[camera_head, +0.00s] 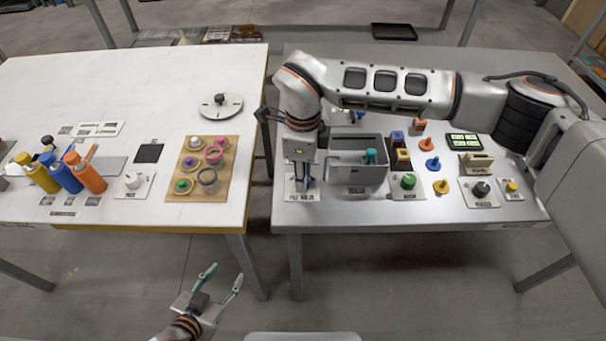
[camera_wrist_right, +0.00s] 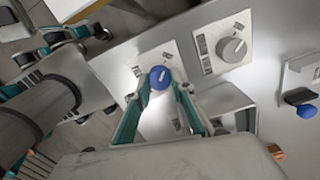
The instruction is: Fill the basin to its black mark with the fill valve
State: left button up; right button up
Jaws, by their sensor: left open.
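The grey basin (camera_head: 345,171) stands on the right-hand metal table. Its inside looks grey; I cannot make out a water level or the black mark. The fill valve's white plate (camera_head: 312,194) lies just left of the basin, mostly hidden under my right gripper (camera_head: 302,182). In the right wrist view a blue knob (camera_wrist_right: 160,77) sits on a pale plate, between the fingertips of my right gripper (camera_wrist_right: 161,88). Whether the fingers touch the knob is unclear. My left gripper (camera_head: 222,278) is open and empty, in front of the tables and below their level.
A teal object (camera_head: 370,156) shows at the basin's right side. A green knob (camera_head: 408,181) and other controls stand right of it. The left table holds bottles (camera_head: 85,172) and a wooden tray of small pots (camera_head: 229,151). A gap separates the tables.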

jog(key=shift+o, duration=0.2)
jog(key=shift+m+p, duration=0.4)
jog(key=shift+m, duration=1.6)
jog(key=o, duration=1.1)
jog(key=shift+r, duration=0.1)
notch_tip(320, 180, up, 12)
